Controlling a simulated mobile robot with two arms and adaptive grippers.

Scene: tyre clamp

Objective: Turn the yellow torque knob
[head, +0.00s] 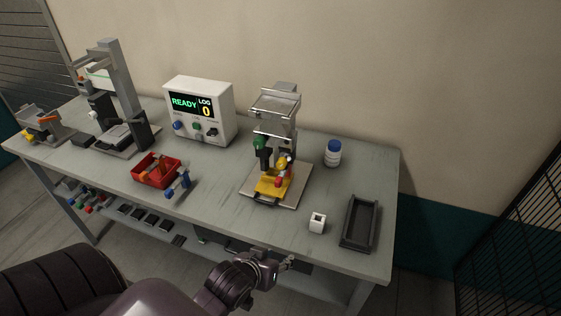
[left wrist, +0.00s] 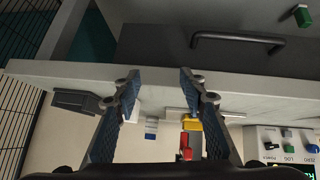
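The tyre clamp fixture (head: 276,118) stands on the right half of the bench. A small round yellow part (head: 282,163), which looks like the torque knob, sits low on it, above a yellow block (head: 268,187) and beside a red piece (head: 278,182). In the left wrist view, a yellow part (left wrist: 192,125) and a red part show beyond the bench edge; I cannot tell whether the yellow is knob or block. My left gripper (head: 289,263) is in front of the bench's front edge, apart from the fixture. Its fingers (left wrist: 159,76) are spread with nothing between them. My right gripper is not in view.
Near the bench's right end are a white cube (head: 317,222), a dark tray (head: 346,226) and a blue-capped bottle (head: 333,156). Left are a red bin (head: 150,179), a READY display box (head: 225,124) and a press. A drawer handle (left wrist: 238,42) shows close to my left gripper.

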